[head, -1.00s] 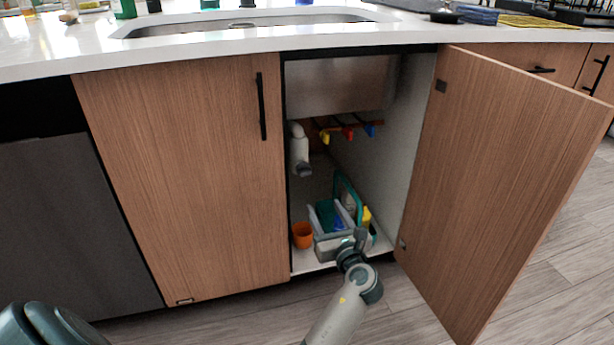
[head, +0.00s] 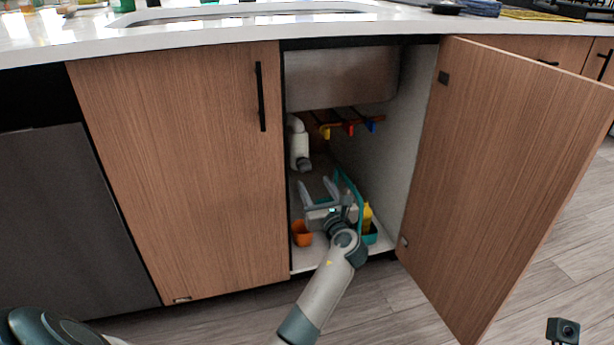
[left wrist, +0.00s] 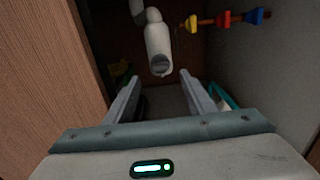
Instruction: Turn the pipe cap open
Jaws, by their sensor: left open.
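A white pipe (head: 297,140) hangs at the left side of the open sink cabinet, with a dark grey cap (head: 304,165) at its lower end. My left gripper (head: 317,187) is inside the cabinet, open and empty, a little below and to the right of the cap. In the left wrist view, the pipe (left wrist: 157,40) comes down with the cap (left wrist: 161,66) just beyond and above the gap between my open fingers (left wrist: 159,82). The fingers do not appear to touch the cap. My right gripper is not in view.
Red, yellow and blue valves (head: 349,127) are on the back right. An orange cup (head: 301,232) and a teal caddy (head: 371,236) with a yellow bottle (head: 367,216) stand on the cabinet floor. The open door (head: 500,170) is at right; the closed door (head: 180,170) bounds the left.

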